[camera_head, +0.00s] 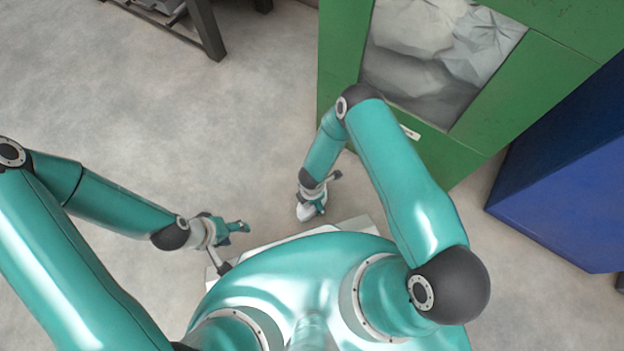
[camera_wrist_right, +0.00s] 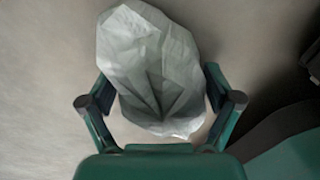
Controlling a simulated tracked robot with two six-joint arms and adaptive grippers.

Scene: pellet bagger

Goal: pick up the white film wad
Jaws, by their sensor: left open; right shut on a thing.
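The white film wad (camera_wrist_right: 150,62) is a crumpled pale lump that fills the space between the fingers in the right wrist view. My right gripper (camera_wrist_right: 160,105) is shut on it, with a finger on each side. In the head view the wad (camera_head: 305,212) shows as a small white lump at the end of my right arm, above the floor or near it; I cannot tell which. The right gripper (camera_head: 316,203) partly covers it there. My left gripper (camera_head: 238,228) is open and empty, to the left of the wad, near the front of my base.
A green machine (camera_head: 345,45) with a window (camera_head: 430,60) onto crumpled pale material stands at the back right. A blue cabinet (camera_head: 560,190) stands right of it. A dark metal frame (camera_head: 205,28) is at the top left. The grey floor (camera_head: 150,120) on the left is clear.

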